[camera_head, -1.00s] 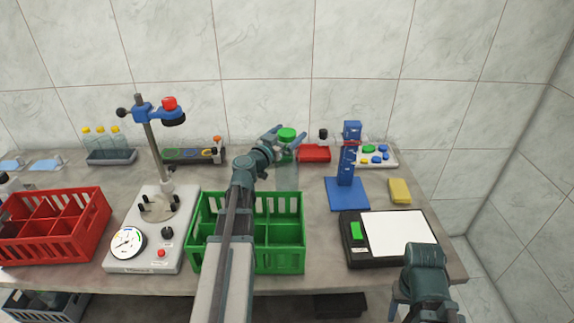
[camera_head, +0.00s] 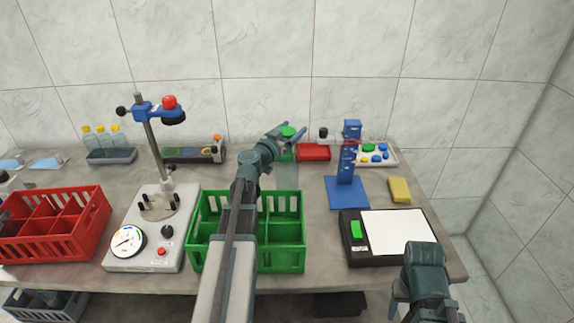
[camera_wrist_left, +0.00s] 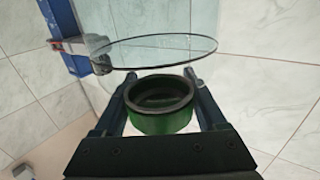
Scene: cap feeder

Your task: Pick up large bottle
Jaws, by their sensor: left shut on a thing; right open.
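The large bottle (camera_head: 289,178) is clear and hard to make out, with a green cap (camera_head: 288,131) on top. It stands upright behind the green crate. My left gripper (camera_head: 288,138) reaches over the crate and is shut on the bottle at its green top. In the left wrist view a green ring-shaped cap (camera_wrist_left: 160,105) sits between the two fingers of my left gripper (camera_wrist_left: 162,98), with a clear round bottle edge beyond it. Whether the bottle base touches the table is hidden. My right gripper (camera_head: 424,290) is low at the right, open and away from the bottle, partly cut off.
The green crate (camera_head: 295,259) stands under my left arm. A scale (camera_head: 373,263), a yellow sponge (camera_head: 400,190), a gauge device (camera_head: 145,262) and a red crate (camera_head: 62,250) surround the area.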

